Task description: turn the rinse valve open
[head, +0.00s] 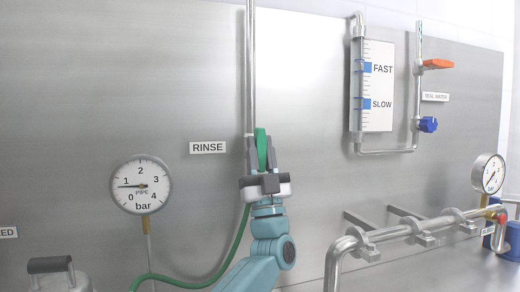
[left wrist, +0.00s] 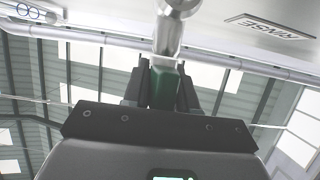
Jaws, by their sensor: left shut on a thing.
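The rinse valve's green lever (head: 262,142) is on the steel pipe beside the RINSE label (head: 208,148). The lever points up, roughly in line with the pipe. My left gripper (head: 262,155) comes from below and is shut on this lever, with its dark fingers on both sides. In the left wrist view the green lever (left wrist: 163,88) sits between the two fingers (left wrist: 162,90), below the steel valve body (left wrist: 170,30). The gripper hides the lower part of the valve in the head view. My right gripper is not in view.
A pipe pressure gauge (head: 141,184) is on the panel at left, with a green hose (head: 225,262) below. Steel piping (head: 390,232) runs lower right.

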